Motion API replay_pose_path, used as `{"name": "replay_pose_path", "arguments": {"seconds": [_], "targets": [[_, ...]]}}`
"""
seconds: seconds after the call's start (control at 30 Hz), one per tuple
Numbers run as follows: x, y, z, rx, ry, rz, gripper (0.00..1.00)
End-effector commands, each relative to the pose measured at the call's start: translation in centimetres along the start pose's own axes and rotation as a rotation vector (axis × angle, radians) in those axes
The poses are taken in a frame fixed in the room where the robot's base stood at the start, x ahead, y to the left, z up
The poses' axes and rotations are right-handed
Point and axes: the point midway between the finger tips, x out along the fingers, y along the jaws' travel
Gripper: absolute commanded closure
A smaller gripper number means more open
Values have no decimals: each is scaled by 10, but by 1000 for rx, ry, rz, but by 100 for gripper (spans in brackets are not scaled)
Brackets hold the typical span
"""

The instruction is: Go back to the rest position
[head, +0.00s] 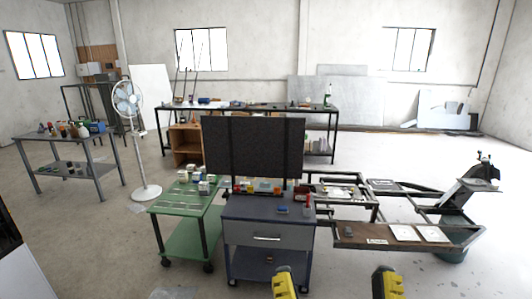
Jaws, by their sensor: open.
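My gripper (336,284) shows at the bottom edge of the head view, right of centre. Its two yellow and black fingers stand wide apart, open, with nothing between them. It is in front of the dark cart with a drawer (232,236) and the metal frame, apart from both as far as I can tell. The rest of my arm is out of view.
A green cart (156,209) stands left of the dark cart, with a black panel (254,145) behind. A long metal frame (372,244) lies to the right. A white fan (127,98) and a grey table (33,137) are left.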

Motion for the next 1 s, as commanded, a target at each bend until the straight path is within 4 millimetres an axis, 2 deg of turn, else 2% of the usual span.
{"name": "replay_pose_path", "arguments": {"seconds": [0.03,0.4,0.5,0.63,1.0], "targets": [[15,0,-37,1,-3,-1,17],[72,0,-183,9,-7,-1,17],[82,0,-208,11,-8,-1,17],[86,0,-219,13,-9,-1,17],[85,0,-215,13,-8,-1,17]]}}
